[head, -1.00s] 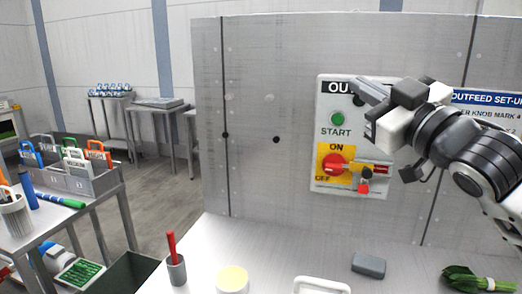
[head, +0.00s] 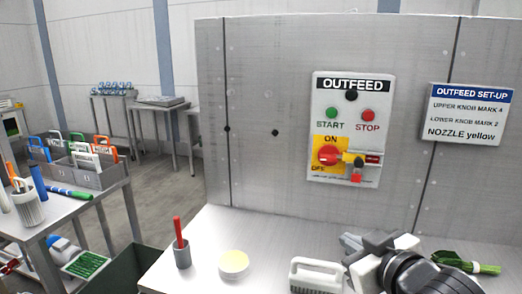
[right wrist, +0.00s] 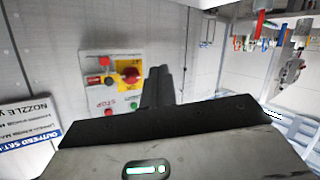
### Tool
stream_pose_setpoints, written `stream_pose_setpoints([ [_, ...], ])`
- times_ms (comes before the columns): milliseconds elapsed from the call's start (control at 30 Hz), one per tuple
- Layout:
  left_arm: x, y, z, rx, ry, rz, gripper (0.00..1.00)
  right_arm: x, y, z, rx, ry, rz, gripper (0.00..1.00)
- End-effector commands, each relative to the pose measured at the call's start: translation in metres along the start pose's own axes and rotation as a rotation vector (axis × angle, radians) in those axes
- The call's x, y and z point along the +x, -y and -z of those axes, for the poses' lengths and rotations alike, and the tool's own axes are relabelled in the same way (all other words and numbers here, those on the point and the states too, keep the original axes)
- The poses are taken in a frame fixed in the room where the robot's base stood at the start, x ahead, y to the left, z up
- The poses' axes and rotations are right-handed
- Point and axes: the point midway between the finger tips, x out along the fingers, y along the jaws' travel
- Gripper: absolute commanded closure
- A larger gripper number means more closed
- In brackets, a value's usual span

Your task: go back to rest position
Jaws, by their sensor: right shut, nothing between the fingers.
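My right gripper (head: 348,240) is low over the steel worktop at the lower right of the head view. Its fingers are together and empty; in the right wrist view the closed fingers (right wrist: 161,86) point toward the panel wall. The OUTFEED panel (head: 343,130) is now fully in view on the wall. It has a green START button (head: 332,113), a red STOP button (head: 368,115) and a red knob (head: 328,155) on yellow. My right gripper is below the panel and apart from it. My left gripper is not in view.
On the worktop (head: 215,225) stand a grey cup with a red-handled tool (head: 182,253), a pale yellow round tub (head: 233,264), a white-handled item (head: 316,273) and leafy greens (head: 465,262). A set-up sign (head: 468,114) hangs right. A side table with holders (head: 95,178) stands left.

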Motion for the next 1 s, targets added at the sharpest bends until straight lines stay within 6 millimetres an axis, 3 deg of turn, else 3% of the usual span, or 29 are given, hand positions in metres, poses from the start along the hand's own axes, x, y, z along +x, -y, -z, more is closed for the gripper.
stream_pose_setpoints([
  [33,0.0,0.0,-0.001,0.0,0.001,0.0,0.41,-0.008,0.014,-0.04,0.044,0.105,0.01,1.0],
  [100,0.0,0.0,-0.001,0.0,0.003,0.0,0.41,-0.023,0.029,-0.088,0.09,0.246,0.01,1.0],
  [200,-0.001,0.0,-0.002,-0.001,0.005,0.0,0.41,-0.05,0.045,-0.143,0.141,0.423,0.008,1.0],
  [300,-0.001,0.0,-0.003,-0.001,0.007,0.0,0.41,-0.077,0.059,-0.182,0.179,0.562,0.008,1.0],
  [500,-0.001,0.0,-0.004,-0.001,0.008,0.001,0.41,-0.127,0.08,-0.236,0.237,0.785,0.009,1.0],
  [700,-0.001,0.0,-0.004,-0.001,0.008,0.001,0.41,-0.177,0.098,-0.273,0.286,0.976,0.009,1.0],
  [833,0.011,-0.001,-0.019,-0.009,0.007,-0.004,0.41,-0.145,0.107,-0.294,0.28,0.861,0.019,1.0],
  [1000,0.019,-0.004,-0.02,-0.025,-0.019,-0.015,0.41,-0.113,0.122,-0.317,0.288,0.715,0.034,1.0],
])
